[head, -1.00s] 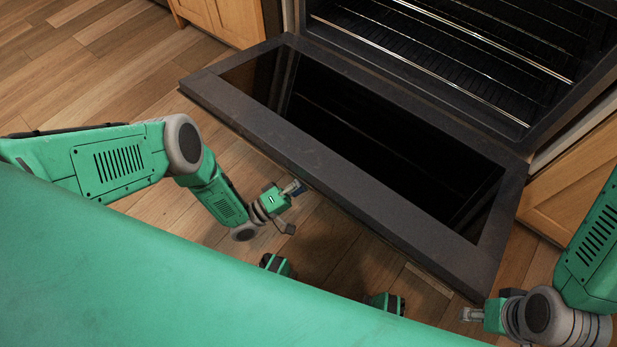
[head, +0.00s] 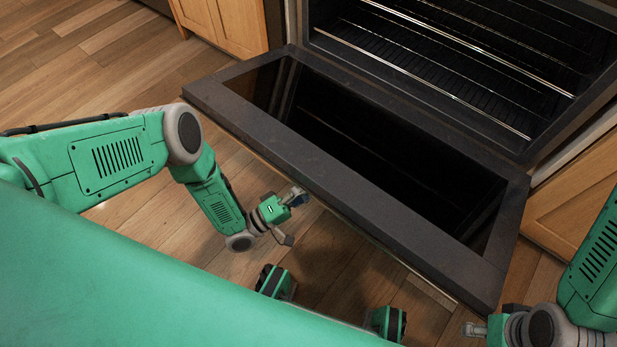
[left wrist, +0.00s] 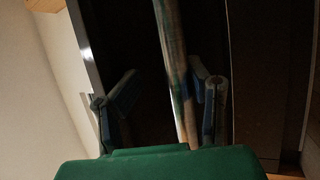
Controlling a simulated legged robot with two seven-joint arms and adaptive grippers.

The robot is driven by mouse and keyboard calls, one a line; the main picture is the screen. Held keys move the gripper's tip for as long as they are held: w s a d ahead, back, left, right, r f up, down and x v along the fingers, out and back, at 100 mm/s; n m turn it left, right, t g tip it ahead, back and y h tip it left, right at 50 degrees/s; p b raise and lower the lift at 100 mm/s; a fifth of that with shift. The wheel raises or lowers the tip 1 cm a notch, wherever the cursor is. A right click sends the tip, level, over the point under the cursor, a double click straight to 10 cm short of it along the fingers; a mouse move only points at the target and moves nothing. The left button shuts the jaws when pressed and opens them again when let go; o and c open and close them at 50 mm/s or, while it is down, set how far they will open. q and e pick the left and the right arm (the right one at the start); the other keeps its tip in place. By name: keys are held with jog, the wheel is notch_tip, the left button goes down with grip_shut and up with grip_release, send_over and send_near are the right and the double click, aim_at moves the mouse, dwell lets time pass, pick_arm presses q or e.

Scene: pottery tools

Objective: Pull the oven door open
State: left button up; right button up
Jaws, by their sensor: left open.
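The oven door (head: 310,160) is swung down and lies about flat in the head view, its dark glass panel facing up. The oven's inside shows behind it. My left gripper (head: 297,197) is at the door's front edge, left of its middle, its tips partly hidden against the edge. In the left wrist view, my left gripper (left wrist: 164,88) is open, with a long shiny bar (left wrist: 172,50), apparently the door's handle, between its spread fingers. Whether they touch it is unclear. My right gripper (head: 474,329) is low at the right, apart from the door's near corner; its jaws are too small to read.
Oven racks (head: 440,90) show inside the open oven. Wooden cabinets (head: 222,22) flank it at the left and right. Bare wooden floor (head: 90,55) lies free to the left. My own green body fills the bottom left of the head view.

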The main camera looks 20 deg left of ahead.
aim_at(302, 181)
pick_arm(q)
notch_tip(302, 181, up, 6)
jog(key=shift+a+f, duration=0.1)
jog(key=shift+f, duration=0.1)
jog(key=shift+s+r, duration=0.15)
jog(key=shift+r, duration=0.4)
jog(key=shift+s+r, duration=0.15)
jog(key=s+a+f, duration=0.2)
jog(key=a+f, duration=0.2)
jog(key=f, duration=0.2)
jog(key=s+a+f, duration=0.3)
jog(key=a+f, duration=0.1)
jog(key=f, duration=0.2)
jog(key=shift+s+a+f, duration=0.15)
jog(key=shift+s+a, duration=0.15)
jog(key=shift+a, duration=0.05)
dwell(0.6)
dwell(0.7)
